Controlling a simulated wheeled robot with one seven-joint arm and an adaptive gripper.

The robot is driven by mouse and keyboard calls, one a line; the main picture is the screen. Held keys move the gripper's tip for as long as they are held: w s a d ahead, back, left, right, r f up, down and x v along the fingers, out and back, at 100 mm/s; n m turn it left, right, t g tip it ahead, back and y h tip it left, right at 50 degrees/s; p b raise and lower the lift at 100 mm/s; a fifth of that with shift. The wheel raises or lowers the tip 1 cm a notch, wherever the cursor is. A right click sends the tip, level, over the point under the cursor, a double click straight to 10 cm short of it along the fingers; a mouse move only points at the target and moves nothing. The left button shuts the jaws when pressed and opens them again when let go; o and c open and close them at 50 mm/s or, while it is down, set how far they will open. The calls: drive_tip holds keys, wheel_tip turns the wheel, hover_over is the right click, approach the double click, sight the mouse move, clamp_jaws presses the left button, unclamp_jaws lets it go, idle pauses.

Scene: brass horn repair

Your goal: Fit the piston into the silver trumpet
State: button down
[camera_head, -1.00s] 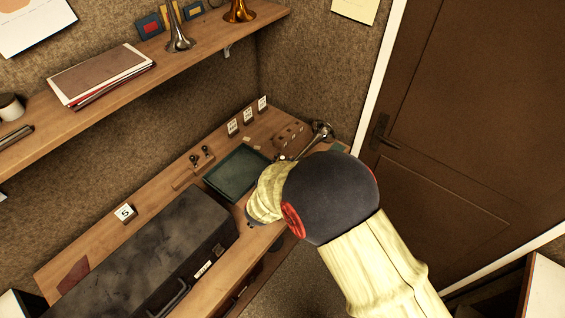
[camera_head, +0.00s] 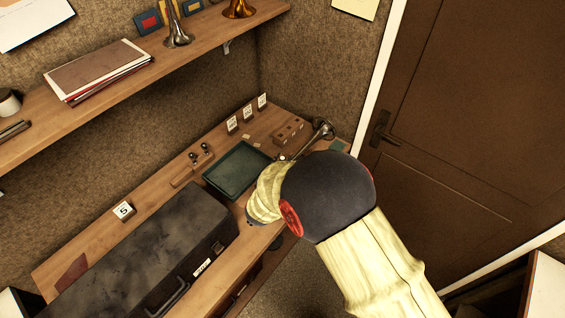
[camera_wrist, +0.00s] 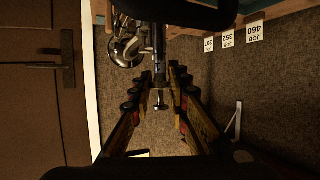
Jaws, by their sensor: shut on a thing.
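The silver trumpet (camera_head: 322,130) lies at the far right end of the bench, its bell showing beyond my arm and the rest mostly hidden. It also shows in the wrist view (camera_wrist: 124,52), at the top left. In the wrist view my gripper (camera_wrist: 159,91) is shut on a slim silver piece that looks like the piston (camera_wrist: 160,102), between the fingertips. The piston appears close to the trumpet's tubing; I cannot tell whether it is lined up with or touching a valve casing. My arm hides the gripper in the head view.
A green tray (camera_head: 238,171) lies left of my wrist. A wooden block with holes (camera_head: 288,132) and job cards (camera_head: 247,113) stand behind. A dark case (camera_head: 150,255) fills the bench's near left. A shelf (camera_head: 110,90) overhangs the bench; a door (camera_head: 470,130) is at right.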

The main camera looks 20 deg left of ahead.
drive_tip(key=shift+f+b, duration=1.05)
drive_tip(key=shift+f, duration=0.5)
drive_tip(key=c, duration=2.1)
unclamp_jaws()
drive_tip(key=o, duration=0.4)
drive_tip(key=shift+f, duration=0.1)
drive_tip(key=shift+c, duration=0.2)
drive_tip(key=shift+o, duration=0.5)
drive_tip(key=shift+s, duration=0.1)
drive_tip(key=shift+s, duration=0.1)
drive_tip(key=v, duration=1.1)
drive_tip(key=shift+s+r, duration=0.3)
drive_tip(key=shift+w, duration=0.1)
